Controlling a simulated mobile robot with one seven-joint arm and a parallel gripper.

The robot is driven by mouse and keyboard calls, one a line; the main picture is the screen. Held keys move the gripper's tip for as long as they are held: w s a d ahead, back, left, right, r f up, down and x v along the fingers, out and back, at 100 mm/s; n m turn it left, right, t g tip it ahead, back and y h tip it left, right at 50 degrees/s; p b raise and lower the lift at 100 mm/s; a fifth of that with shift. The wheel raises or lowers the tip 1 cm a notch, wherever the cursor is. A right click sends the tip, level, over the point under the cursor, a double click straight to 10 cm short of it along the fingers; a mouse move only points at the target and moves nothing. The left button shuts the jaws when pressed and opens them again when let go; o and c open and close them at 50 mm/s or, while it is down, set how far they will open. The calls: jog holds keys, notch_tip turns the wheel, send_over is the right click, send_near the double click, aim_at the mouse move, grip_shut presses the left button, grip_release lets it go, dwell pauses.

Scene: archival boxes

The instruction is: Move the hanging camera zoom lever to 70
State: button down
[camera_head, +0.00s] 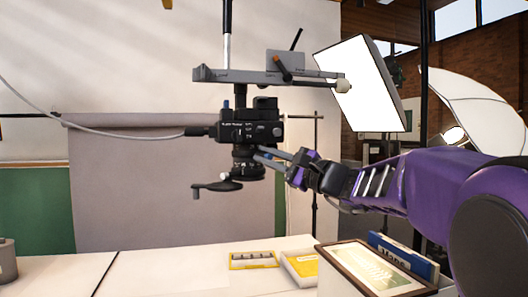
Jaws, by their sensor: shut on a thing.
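A black camera (250,127) hangs lens-down from a grey overhead bracket (240,76). Its lens (246,170) has ringed sections. A black lever (217,187) with a small knob at its left end sticks out to the left from the lens bottom. My gripper (264,154) reaches in from the right. Its fingers are shut on a part at the upper right side of the lens, just under the camera body. The exact contact is small and partly hidden by the fingers. The black lever on the left is apart from my fingers. No scale numbers are readable.
A grey cable (100,130) runs left from the camera. A bright softbox (362,85) stands behind at right.

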jog(key=shift+w+d+n+g+y+p, duration=0.3)
jog(key=shift+n+g+y, duration=0.2)
jog(key=shift+g, duration=0.2)
jog(key=shift+w+d+n+g+y+p, duration=0.2)
jog(key=shift+d+n+g+y+p, duration=0.15)
jog(key=shift+n+g+p, duration=0.25)
jog(key=shift+w+d+n+g+y+p, duration=0.25)
jog(key=shift+n+g+y, duration=0.2)
jog(key=shift+g, duration=0.35)
jog(key=c, duration=0.8)
grip_release()
jog(key=shift+c, duration=0.2)
